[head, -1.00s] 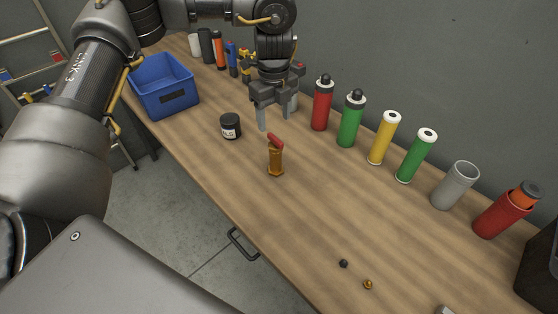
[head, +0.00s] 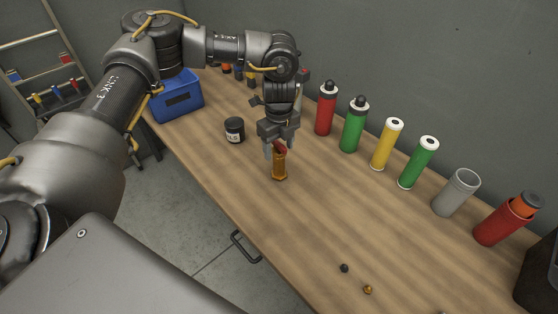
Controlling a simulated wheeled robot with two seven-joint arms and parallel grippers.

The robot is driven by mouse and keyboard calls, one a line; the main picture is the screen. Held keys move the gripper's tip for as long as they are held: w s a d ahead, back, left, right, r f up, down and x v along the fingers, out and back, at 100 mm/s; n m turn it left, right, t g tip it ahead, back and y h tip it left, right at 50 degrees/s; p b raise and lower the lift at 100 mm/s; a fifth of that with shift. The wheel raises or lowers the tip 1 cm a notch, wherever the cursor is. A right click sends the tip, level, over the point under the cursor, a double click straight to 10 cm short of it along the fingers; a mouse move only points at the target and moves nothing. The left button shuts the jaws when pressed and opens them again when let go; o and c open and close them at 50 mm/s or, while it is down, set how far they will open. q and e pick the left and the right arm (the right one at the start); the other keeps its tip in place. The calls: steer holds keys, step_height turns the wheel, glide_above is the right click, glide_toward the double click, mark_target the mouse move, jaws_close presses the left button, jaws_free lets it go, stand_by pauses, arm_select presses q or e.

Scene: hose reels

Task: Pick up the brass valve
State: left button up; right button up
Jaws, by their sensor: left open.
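The brass valve (head: 279,168) stands upright on the wooden workbench, with a red handle at its top. My left gripper (head: 279,152) points down at the valve's top. Its jaws are open, with the fingers around or just beside the red handle; I cannot tell whether they touch it. The gripper partly hides the handle. My right gripper is not in view.
Red (head: 326,110), green (head: 353,126) and yellow (head: 386,145) cylinders line the wall side. A blue bin (head: 178,97) is at the far end. The bench in front of the valve is mostly clear.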

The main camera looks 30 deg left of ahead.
mark_target(279, 163)
arm_select(q)
steer(key=shift+f, duration=1.3)
jaws_close()
